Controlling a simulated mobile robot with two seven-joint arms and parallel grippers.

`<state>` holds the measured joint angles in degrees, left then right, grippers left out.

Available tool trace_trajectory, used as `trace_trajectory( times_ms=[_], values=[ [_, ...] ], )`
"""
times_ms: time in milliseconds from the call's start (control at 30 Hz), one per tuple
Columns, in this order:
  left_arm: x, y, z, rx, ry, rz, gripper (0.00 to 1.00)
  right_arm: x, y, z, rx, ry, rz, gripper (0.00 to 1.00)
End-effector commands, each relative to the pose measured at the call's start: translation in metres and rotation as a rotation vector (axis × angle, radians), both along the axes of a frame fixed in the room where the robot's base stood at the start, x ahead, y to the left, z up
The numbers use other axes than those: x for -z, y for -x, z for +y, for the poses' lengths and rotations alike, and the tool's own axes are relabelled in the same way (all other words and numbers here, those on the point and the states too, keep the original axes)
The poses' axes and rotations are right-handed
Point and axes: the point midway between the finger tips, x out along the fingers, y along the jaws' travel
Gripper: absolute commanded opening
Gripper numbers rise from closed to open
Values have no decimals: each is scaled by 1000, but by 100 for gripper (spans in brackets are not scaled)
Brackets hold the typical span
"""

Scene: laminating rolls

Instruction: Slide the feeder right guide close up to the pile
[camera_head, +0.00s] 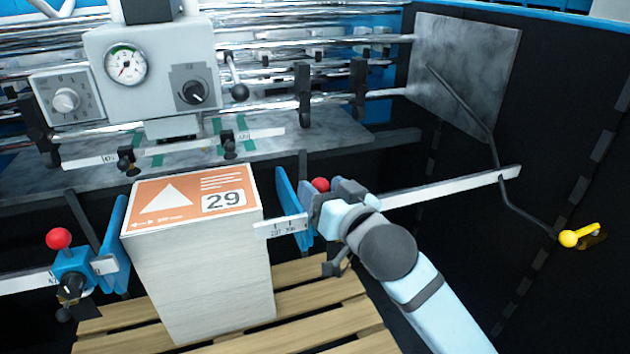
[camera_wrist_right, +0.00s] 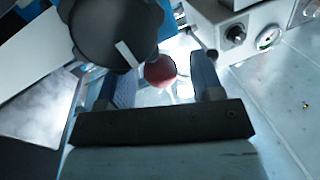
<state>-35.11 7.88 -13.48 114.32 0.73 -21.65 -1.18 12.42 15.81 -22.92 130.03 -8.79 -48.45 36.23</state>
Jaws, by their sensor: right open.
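The pile (camera_head: 200,270) is a tall pale stack with an orange top sheet marked 29. The feeder right guide (camera_head: 289,205) is a blue upright plate just right of the pile, with a gap between them. Its carriage has a red ball knob (camera_head: 320,184) and rides on a white bar (camera_head: 450,188). My right gripper (camera_head: 333,190) is at this carriage, partly hiding it. In the right wrist view my open jaws (camera_wrist_right: 165,80) show the red knob (camera_wrist_right: 160,70) between the fingers, apparently not clamped. My left gripper is not in view.
The left guide (camera_head: 113,240) with its red knob (camera_head: 58,238) stands left of the pile. The pile rests on a wooden pallet (camera_head: 325,325). Rollers and a gauge panel (camera_head: 150,75) are behind. A yellow-handled crank (camera_head: 570,238) is at the right.

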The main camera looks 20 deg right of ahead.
Motion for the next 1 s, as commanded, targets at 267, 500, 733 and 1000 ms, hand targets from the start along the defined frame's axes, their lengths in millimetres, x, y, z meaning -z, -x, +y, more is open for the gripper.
trace_trajectory(
  times_ms=[267, 500, 733, 1000],
  values=[
    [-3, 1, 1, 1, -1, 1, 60, 0, -28, 6, 0, 1, 0, 60],
    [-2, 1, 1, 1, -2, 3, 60, 0, -30, 7, 0, 0, 0, 60],
    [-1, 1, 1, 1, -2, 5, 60, 0, -30, 7, 0, 0, 0, 24],
    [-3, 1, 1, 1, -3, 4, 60, 0, -30, 11, -1, -2, 0, 0]
  ],
)
